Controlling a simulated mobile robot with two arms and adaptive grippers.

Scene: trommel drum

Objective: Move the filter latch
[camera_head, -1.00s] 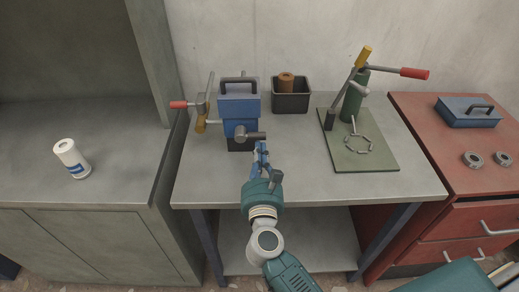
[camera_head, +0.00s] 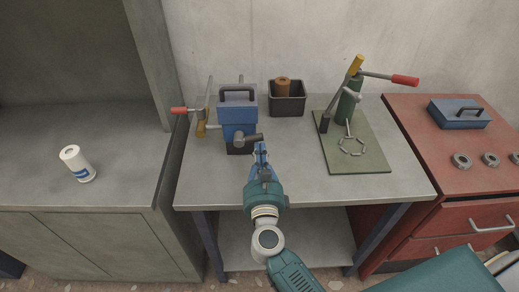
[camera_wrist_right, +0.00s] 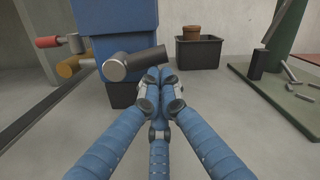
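A blue filter box (camera_head: 238,110) with a dark top handle stands at the back left of the grey workbench. On its front is a dark grey cylindrical bar (camera_head: 249,139), which I take as the latch; it also shows in the right wrist view (camera_wrist_right: 140,62), its right end slightly higher. My right gripper (camera_head: 261,148) is just in front of the bar's right end. In the right wrist view its blue fingers (camera_wrist_right: 158,78) meet at the tips, just below the bar. No object shows between them; contact with the bar cannot be told. My left gripper is not in view.
A red-ended lever (camera_head: 180,110) sticks out left of the box. A black bin (camera_head: 287,106) holds a brown cylinder. A green press (camera_head: 347,105) stands on a green plate (camera_head: 372,160) at right. The bench's front strip is clear.

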